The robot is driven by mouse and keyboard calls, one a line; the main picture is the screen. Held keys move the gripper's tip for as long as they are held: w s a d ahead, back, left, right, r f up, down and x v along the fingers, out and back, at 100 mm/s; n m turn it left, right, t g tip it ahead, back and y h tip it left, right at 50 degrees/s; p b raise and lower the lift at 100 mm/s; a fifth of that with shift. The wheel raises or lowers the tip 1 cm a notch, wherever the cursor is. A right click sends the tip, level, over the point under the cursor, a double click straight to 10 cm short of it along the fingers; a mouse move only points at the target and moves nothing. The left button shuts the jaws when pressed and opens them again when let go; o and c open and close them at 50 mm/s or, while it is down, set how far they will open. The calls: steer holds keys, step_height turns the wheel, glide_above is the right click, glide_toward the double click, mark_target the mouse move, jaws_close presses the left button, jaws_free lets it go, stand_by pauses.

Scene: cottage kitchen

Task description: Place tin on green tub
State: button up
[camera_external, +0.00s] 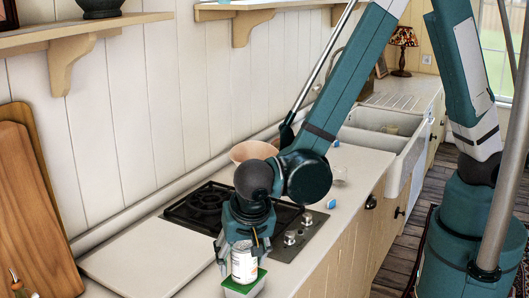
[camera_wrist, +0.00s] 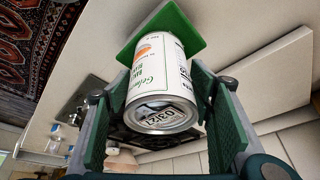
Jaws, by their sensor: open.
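The tin (camera_external: 244,266) is white with printed labels and a silver end. It stands on the green top of the tub (camera_external: 238,288), near the front edge of the counter. In the wrist view the tin (camera_wrist: 155,75) has its far end against the flat green surface (camera_wrist: 190,30) and its stamped silver end towards me. My gripper (camera_external: 242,256) is open around the tin. In the wrist view my gripper's fingers (camera_wrist: 158,85) stand on both sides of the tin, with a visible gap at least on the left.
A black hob (camera_external: 205,203) with knobs lies behind my gripper. A pinkish bowl (camera_external: 252,152) stands at the back by the wall. Wooden boards (camera_external: 30,215) lean at the left.

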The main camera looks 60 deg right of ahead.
mark_target(244, 244)
steer(key=shift+r, duration=0.15)
steer(key=shift+v, duration=6)
steer(key=w+d+r+n+y, duration=0.15)
steer(key=d+r, duration=0.35)
steer(key=d, duration=0.6)
steer(key=w+d+r+n+y, duration=0.1)
steer(key=d+r+n, duration=0.2)
steer(key=d+r, duration=0.55)
steer(key=s+d+r+n+t, duration=0.1)
steer(key=s+d, duration=0.3)
steer(key=d, duration=0.7)
steer(key=s+d+r+n+t, duration=0.1)
steer(key=s+d, duration=0.4)
steer(key=d, duration=0.7)
steer(key=shift+s+r+n+t, duration=0.2)
steer(key=shift+n+t, duration=0.7)
steer(key=shift+n, duration=0.35)
steer(key=shift+f+y, duration=0.15)
steer(key=shift+y, duration=0.1)
